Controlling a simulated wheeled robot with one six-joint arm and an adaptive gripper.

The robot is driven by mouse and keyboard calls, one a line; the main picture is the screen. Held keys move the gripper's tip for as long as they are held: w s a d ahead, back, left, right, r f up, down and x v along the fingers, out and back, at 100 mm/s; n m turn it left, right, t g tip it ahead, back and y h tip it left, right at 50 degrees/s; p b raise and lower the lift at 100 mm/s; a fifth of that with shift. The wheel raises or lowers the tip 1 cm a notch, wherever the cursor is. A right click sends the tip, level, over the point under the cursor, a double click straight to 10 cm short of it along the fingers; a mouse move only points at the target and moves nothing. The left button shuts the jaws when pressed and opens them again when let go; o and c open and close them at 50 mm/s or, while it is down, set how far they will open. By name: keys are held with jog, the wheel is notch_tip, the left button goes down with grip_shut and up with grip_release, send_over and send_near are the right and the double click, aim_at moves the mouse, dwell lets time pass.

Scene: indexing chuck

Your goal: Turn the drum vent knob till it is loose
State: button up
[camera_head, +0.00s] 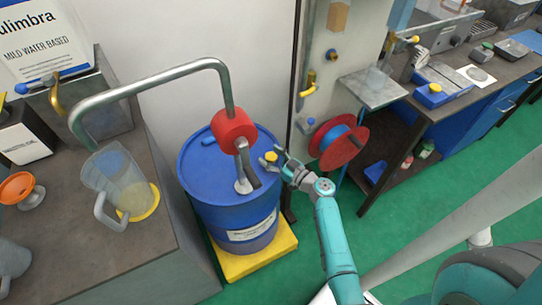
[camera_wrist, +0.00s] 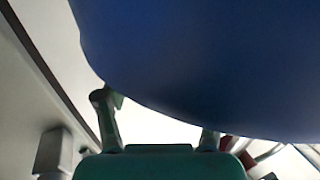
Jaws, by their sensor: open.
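The blue drum (camera_head: 200,165) stands upright on a yellow base. The yellow vent knob (camera_head: 271,157) sits on the right side of the drum's top, near the rim. My gripper (camera_head: 282,164) is just right of the knob, with its fingers spread at the drum's rim. I cannot tell whether a finger touches the knob. In the wrist view, my gripper (camera_wrist: 157,118) shows two parted fingers with nothing visible between them. The drum's blue surface (camera_wrist: 220,60) fills much of that view, and the knob does not show there.
A red pump (camera_head: 233,130) with a long bent pipe (camera_head: 150,82) rises from the drum's top. A red hose reel (camera_head: 338,145) hangs right of my gripper. A bench with a clear jug (camera_head: 122,185) stands left.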

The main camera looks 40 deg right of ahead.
jog(key=shift+c, duration=0.2)
jog(key=c, duration=1.1)
jog(key=shift+y, duration=0.3)
jog(key=n+y, duration=0.2)
jog(key=shift+d+g+y, duration=0.15)
jog(key=shift+g+y, duration=0.15)
jog(key=shift+y, duration=0.1)
jog(key=shift+n+g+y, duration=0.8)
jog(key=shift+n+y, duration=0.5)
jog(key=shift+y, duration=0.4)
